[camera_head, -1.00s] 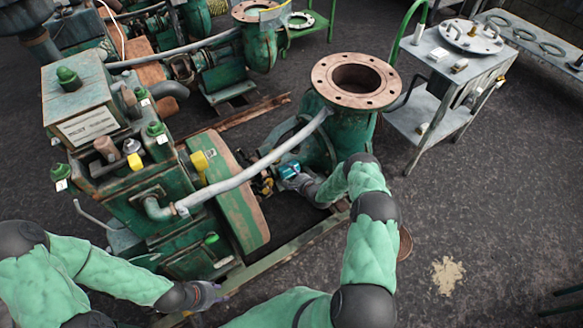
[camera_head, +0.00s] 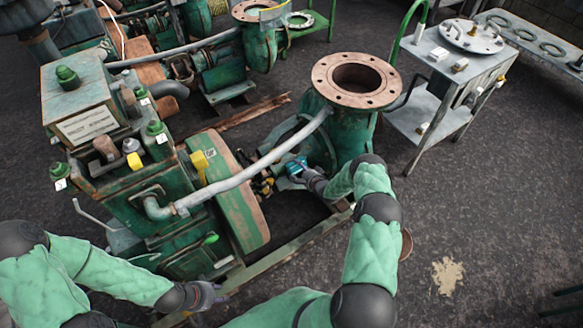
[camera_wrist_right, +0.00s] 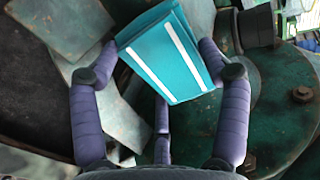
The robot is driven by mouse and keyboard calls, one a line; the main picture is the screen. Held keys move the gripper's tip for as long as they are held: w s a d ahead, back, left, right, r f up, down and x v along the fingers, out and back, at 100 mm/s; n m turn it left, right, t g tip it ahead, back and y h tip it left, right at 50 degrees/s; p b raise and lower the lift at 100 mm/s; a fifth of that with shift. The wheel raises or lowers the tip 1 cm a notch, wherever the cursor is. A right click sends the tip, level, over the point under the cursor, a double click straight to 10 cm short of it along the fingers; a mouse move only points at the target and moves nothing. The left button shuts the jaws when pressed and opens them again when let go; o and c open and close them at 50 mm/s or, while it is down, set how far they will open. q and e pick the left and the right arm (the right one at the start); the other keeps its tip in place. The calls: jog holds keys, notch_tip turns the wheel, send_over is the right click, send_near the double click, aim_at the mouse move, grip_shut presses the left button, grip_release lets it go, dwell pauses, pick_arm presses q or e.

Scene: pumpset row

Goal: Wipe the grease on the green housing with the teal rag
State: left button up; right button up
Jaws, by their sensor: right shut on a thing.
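The teal rag (camera_head: 296,166) is a folded pad with two white stripes in the right wrist view (camera_wrist_right: 165,55). My right gripper (camera_head: 302,172) is shut on it, with purple fingers on both sides in the wrist view (camera_wrist_right: 165,72). It holds the rag beside the lower left of the green housing (camera_head: 335,130), under the rusty round flange. The housing's dark green surface with a bolt also shows in the wrist view (camera_wrist_right: 285,120). I cannot make out the grease or tell whether the rag touches the housing. My left gripper (camera_head: 212,296) is low by the engine's base, its opening unclear.
A grey pipe (camera_head: 255,168) runs above the rag from the green engine (camera_head: 150,200) to the housing. A rusty-edged flywheel guard (camera_head: 240,205) stands left of the rag. A grey trolley (camera_head: 455,75) stands at right. The floor between is open.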

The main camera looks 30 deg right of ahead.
aim_at(292, 173)
jog(key=shift+s+a, duration=0.1)
jog(key=shift+a, duration=1.8)
jog(key=shift+d, duration=1.9)
jog(key=shift+a, duration=0.1)
jog(key=shift+a, duration=1.8)
jog(key=shift+s, duration=0.1)
